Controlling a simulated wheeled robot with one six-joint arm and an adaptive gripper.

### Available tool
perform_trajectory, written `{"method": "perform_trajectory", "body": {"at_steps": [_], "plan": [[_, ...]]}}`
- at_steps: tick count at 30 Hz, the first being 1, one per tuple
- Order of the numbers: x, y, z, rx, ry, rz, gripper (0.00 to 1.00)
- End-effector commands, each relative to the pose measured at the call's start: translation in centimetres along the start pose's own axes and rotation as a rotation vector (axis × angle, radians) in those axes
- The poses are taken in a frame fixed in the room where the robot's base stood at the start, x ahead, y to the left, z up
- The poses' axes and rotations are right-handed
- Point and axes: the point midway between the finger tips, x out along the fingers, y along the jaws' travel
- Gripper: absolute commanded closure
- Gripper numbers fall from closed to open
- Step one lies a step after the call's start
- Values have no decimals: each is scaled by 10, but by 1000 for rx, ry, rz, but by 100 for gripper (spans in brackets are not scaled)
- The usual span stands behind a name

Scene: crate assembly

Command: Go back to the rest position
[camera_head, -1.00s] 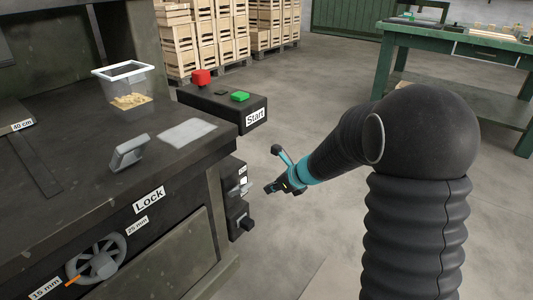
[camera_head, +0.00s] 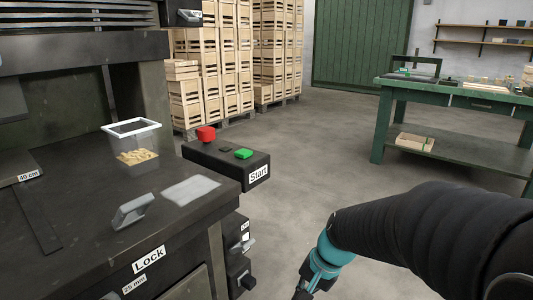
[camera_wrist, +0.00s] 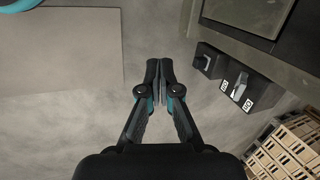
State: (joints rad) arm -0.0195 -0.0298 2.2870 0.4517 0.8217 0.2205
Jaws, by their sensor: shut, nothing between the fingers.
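My gripper (camera_wrist: 159,72) points away from the wrist camera, with its two black fingers together and nothing between them. Bare grey floor lies behind the fingertips in that view. In the head view my arm comes in from the lower right, and the gripper's end (camera_head: 303,293) is cut off by the bottom edge. It is apart from the machine, to the right of its front side.
The machine has a control box with a red button (camera_head: 206,133) and a green button (camera_head: 243,154), a Lock lever (camera_head: 133,210) and a clear bin (camera_head: 133,145). Stacked crates (camera_head: 210,65) stand behind. A green workbench (camera_head: 460,100) is at the right. Floor between is clear.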

Motion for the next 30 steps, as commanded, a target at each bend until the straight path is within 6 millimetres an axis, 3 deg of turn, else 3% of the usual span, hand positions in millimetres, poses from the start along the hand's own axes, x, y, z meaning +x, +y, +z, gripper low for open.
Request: {"method": "perform_trajectory", "body": {"at_steps": [6, 15, 24, 30], "plan": [[-50, 40, 34, -319, 95, 118, 100], [-107, 83, 68, -537, 263, 244, 100], [-148, 88, 90, -570, 428, 228, 100], [-156, 87, 93, -572, 458, 219, 100]]}}
